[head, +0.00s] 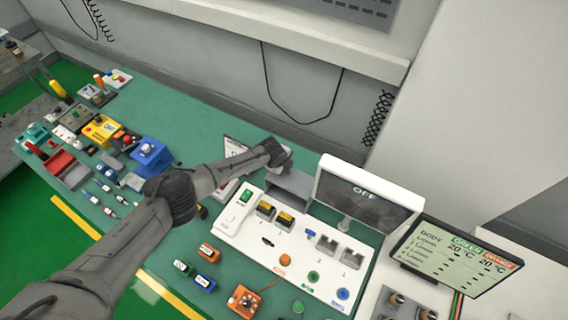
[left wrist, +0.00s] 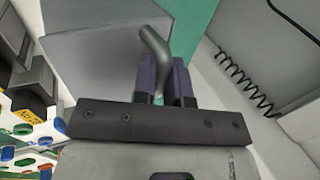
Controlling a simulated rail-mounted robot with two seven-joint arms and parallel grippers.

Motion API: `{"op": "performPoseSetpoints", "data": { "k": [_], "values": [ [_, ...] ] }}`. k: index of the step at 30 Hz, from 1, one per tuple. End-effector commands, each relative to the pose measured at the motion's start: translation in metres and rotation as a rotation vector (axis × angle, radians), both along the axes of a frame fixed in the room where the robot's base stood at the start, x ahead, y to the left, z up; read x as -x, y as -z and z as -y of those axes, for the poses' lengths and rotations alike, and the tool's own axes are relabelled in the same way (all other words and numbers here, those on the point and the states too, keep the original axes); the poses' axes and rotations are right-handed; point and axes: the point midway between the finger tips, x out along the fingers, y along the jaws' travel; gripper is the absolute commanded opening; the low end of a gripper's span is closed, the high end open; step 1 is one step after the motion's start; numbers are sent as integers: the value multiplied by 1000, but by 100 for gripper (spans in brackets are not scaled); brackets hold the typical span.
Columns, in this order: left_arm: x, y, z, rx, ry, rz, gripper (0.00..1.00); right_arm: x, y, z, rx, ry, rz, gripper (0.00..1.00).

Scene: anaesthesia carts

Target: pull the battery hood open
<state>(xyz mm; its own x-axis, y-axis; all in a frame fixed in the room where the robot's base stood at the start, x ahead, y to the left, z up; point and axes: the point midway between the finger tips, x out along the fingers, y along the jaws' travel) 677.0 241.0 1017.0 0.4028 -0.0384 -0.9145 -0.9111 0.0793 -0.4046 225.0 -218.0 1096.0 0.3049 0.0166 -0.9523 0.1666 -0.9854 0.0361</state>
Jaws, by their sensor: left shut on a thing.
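The battery hood (head: 290,184) is a grey box-like cover at the back left of the white panel (head: 240,216), beside the screen reading OFF. In the left wrist view the grey hood (left wrist: 100,45) fills the upper left, and its curved grey handle (left wrist: 152,42) runs down between the purple-padded fingers. My left gripper (head: 280,158) is at the far end of the hood; in the left wrist view the gripper (left wrist: 167,82) is shut on the handle. The gripper partly hides the hood's far edge in the head view. My right gripper is not in view.
The OFF screen (head: 366,193) stands close right of the hood. A tilted text display (head: 456,256) is further right. Batteries and small devices crowd the green table (head: 190,110) to the left. The wall with hanging cables is just behind.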

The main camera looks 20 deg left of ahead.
Motion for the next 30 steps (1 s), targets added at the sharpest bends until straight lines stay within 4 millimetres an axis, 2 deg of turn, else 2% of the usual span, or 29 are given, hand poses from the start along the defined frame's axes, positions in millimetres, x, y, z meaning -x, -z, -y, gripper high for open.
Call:
{"op": "performPoseSetpoints", "data": {
  "k": [1, 2, 9, 20, 30],
  "values": [
    [0, 0, 0, 3, -5, 0, 0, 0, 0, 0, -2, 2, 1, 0],
    [0, 0, 0, 4, -5, 0, 15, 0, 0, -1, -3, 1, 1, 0],
    [0, 0, 0, 2, -2, 0, 37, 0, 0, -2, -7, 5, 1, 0],
    [2, -5, 0, 2, 1, 1, 37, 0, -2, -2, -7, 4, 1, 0],
    [20, -46, -2, 2, 2, 2, 37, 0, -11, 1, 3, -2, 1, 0]
  ]
}}
